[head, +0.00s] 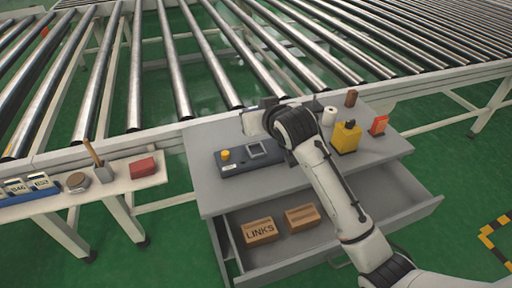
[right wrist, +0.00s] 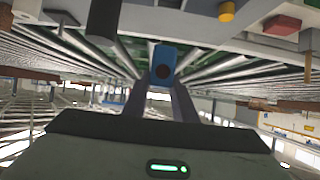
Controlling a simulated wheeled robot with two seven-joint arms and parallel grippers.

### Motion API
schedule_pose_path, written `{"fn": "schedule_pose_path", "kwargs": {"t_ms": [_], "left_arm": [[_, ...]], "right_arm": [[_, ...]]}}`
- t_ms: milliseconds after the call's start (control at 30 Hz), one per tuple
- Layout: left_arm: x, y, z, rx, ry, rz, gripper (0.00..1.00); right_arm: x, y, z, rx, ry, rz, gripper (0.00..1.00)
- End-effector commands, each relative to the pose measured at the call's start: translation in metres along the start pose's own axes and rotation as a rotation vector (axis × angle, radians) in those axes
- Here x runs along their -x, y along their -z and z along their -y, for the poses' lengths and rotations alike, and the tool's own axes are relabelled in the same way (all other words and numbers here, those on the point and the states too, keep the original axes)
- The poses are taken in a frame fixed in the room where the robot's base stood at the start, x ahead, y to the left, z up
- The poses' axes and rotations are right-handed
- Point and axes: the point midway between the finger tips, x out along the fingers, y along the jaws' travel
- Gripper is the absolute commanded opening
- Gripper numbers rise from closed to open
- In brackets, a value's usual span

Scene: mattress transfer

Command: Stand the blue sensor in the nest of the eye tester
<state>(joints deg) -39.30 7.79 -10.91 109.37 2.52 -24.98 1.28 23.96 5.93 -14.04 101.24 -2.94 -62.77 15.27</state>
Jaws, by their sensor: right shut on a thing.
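The eye tester (head: 232,168) is a dark flat box on the grey bench top, with a yellow button at its left and a square nest (head: 256,149) at its right. My right gripper (right wrist: 162,88) is shut on the blue sensor (right wrist: 164,62), a small blue block with a dark round spot, seen between the fingers in the right wrist view. In the head view my right wrist (head: 295,124) is above the back of the bench, behind the nest, and the sensor is hidden there. My left gripper is not in view.
A yellow container (head: 346,138), an orange-red item (head: 379,124), a white roll (head: 329,116) and a brown block (head: 351,98) stand on the right of the bench. The open drawer (head: 375,212) below holds cardboard boxes (head: 261,231). A roller conveyor (head: 135,75) runs behind.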

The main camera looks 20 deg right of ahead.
Motion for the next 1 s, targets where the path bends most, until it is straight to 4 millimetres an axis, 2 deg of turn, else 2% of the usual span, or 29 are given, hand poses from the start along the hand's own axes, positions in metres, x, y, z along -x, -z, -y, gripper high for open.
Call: {"fn": "schedule_pose_path", "kwargs": {"t_ms": [33,100,533,967,1000], "left_arm": [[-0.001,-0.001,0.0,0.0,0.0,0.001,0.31],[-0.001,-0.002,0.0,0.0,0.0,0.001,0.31],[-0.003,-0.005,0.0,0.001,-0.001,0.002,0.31],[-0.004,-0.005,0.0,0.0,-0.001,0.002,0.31],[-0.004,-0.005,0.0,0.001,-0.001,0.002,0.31]], "right_arm": [[-0.006,-0.013,-0.001,0.001,-0.002,0.007,0.01],[-0.012,-0.025,-0.001,0.001,-0.002,0.007,0.01],[-0.037,-0.073,-0.001,0.001,-0.001,0.005,0.01],[-0.042,-0.08,-0.001,0.001,0.0,0.002,0.01],[-0.042,-0.081,-0.001,0.001,0.0,0.003,0.28]]}}
